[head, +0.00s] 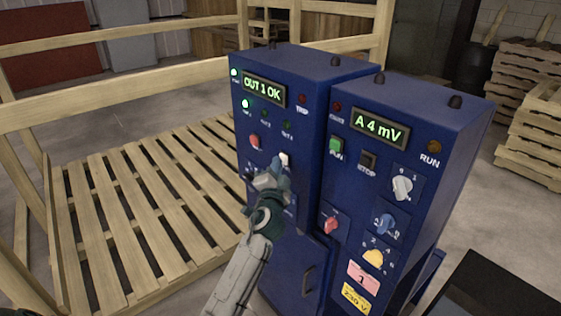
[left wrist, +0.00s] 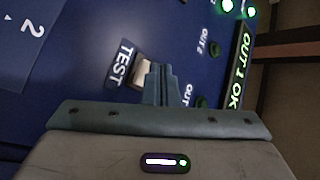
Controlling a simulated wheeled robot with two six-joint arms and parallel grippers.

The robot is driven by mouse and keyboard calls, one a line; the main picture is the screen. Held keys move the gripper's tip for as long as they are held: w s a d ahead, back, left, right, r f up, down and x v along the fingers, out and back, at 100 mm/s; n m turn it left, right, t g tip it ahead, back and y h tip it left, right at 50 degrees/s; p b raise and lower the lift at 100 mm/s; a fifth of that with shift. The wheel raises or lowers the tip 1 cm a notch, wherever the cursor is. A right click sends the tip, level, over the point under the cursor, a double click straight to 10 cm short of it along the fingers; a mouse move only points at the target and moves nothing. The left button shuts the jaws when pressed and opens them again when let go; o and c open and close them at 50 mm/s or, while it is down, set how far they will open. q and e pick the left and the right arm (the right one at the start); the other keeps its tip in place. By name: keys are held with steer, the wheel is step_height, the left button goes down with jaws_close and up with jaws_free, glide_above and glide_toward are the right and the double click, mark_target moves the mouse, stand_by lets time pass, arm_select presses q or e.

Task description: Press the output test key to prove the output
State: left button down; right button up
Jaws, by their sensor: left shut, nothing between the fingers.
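The left blue cabinet (head: 285,75) has a display (head: 264,90) that reads "OUT 1 OK". The pale output test key (head: 285,157) is on its front; in the left wrist view the key (left wrist: 142,72) sits beside the label "TEST". My left gripper (head: 279,164) is shut and empty, with its tips at the key. In the left wrist view the shut fingers (left wrist: 161,78) overlap the key's edge; I cannot tell whether they press it. Two green lamps glow, one at the top left (head: 234,72) and one below it (head: 246,104). My right gripper is not in view.
A slatted wooden platform (head: 150,190) with rails is on the left. Pallets (head: 530,110) are stacked at right.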

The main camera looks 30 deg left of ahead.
arm_select(q)
steer(key=shift+s, duration=0.1)
steer(key=shift+s+a, duration=0.35)
steer(key=shift+s, duration=0.4)
steer(key=s, duration=0.1)
steer(key=s+a, duration=0.1)
steer(key=s, duration=0.1)
steer(key=s+a, duration=0.1)
steer(key=shift+s, duration=0.3)
stand_by(0.9)
